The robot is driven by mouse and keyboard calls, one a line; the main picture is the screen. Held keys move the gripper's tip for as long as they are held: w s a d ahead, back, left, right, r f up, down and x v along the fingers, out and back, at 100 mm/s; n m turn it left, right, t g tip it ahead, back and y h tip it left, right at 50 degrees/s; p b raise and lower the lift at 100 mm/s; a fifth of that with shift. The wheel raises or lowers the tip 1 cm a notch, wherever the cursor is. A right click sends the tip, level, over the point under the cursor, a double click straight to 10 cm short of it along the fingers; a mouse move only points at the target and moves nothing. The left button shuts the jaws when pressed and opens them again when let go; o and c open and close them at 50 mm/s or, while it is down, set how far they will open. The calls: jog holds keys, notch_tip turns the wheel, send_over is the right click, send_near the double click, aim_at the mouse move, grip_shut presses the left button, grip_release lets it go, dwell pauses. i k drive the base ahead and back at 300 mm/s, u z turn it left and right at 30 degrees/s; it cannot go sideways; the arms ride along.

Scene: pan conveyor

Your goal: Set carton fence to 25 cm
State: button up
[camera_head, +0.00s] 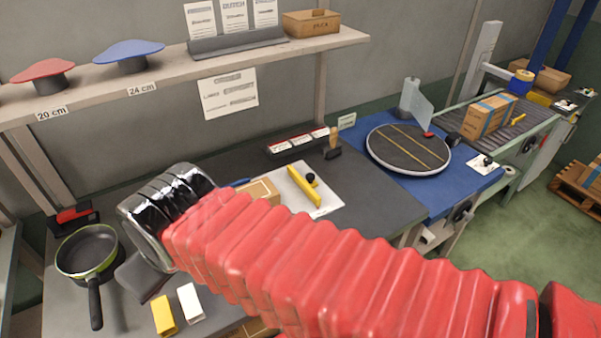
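A yellow bar with a black knob (304,186), which looks like the carton fence, lies slantwise on a white board (325,199) on the dark bench. Any scale marks on the board are too small to read. A brown carton (262,189) shows left of the board, partly hidden by my red arm. My gripper (142,275) is at the left, below the shiny silver-and-black end of my arm, well left of the fence. Its fingers cannot be made out clearly, and I see nothing held.
A frying pan (88,252) lies at the left, near a yellow block (163,315) and a white block (190,302). A round turntable (408,149) sits on the blue surface at right, before the conveyor with a taped carton (489,116). A shelf (180,70) runs above the bench.

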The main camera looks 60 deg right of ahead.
aim_at(307, 185)
jog(key=u, duration=0.1)
jog(key=k, duration=1.05)
jog(key=z, duration=0.8)
jog(key=i, duration=1)
jog(key=z, duration=0.05)
